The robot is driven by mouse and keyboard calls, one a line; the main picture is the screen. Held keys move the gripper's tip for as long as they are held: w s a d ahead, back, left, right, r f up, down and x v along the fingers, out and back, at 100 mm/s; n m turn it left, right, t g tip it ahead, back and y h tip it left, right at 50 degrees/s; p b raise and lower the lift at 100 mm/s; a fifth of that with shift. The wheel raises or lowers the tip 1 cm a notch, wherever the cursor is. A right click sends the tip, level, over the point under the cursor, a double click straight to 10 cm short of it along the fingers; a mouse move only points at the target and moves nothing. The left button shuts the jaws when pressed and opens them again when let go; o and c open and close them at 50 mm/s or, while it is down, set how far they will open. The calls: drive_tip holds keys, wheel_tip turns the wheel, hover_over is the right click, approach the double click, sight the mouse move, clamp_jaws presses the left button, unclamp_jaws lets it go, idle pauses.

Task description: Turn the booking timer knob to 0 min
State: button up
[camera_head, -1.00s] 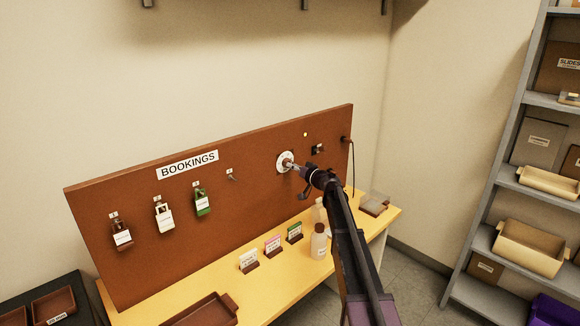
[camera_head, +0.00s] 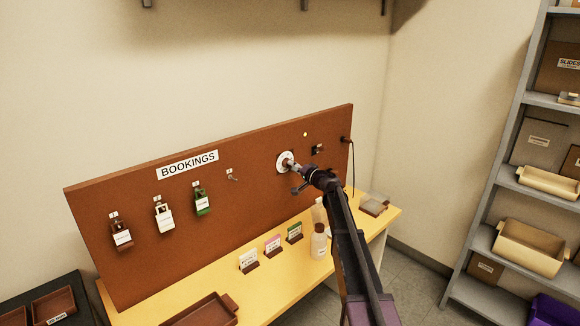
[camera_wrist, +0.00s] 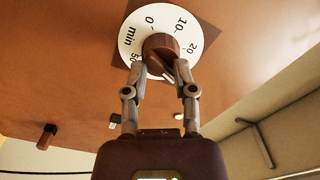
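The booking timer knob (camera_wrist: 160,46) is a brown round knob at the centre of a white dial (camera_wrist: 130,45). The dial reads 0, 10, 20, 50 and "min" in the wrist view. In the head view the dial (camera_head: 281,157) is on the right part of the brown bookings board (camera_head: 250,190). My gripper (camera_wrist: 160,68) has one finger on each side of the knob, with the fingertips against it. A pale mark shows on the knob's lower side between the fingers. Part of the dial's lower edge is hidden by the fingers.
A small yellow light (camera_head: 305,134) and a dark switch (camera_head: 317,149) are right of the dial. Padlocks (camera_head: 202,202) hang at the left. A bottle (camera_head: 319,240) and small card holders (camera_head: 273,244) stand on the yellow table below my arm.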

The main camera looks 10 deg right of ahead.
clamp_jaws()
drive_tip(key=shift+s+n, duration=0.1)
drive_tip(key=shift+n, duration=4.9)
